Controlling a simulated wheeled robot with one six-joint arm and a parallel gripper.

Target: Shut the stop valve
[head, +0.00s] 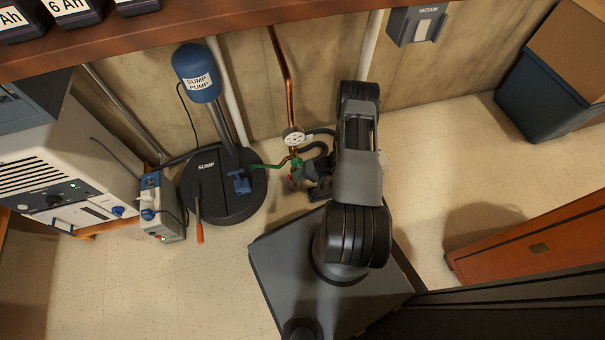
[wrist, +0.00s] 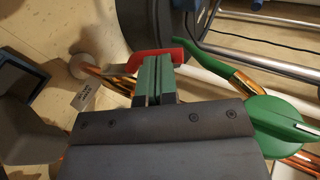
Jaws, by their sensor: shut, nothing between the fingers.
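In the head view a small bit of the red lever (head: 292,179) shows below the green fitting (head: 297,163) on the copper pipe. My gripper (wrist: 153,75) is shut and empty, its green-faced fingers together. The fingertips overlap the lever in the picture; I cannot tell whether they touch it. My wrist and fingers hide the valve body and part of the lever. The lever's angle to its pipe is unclear.
A green spout (wrist: 195,50) reaches toward the black sump lid (head: 222,205). The blue sump pump (head: 196,73) and a white cabinet (head: 60,160) stand left. Floor at right is partly clear.

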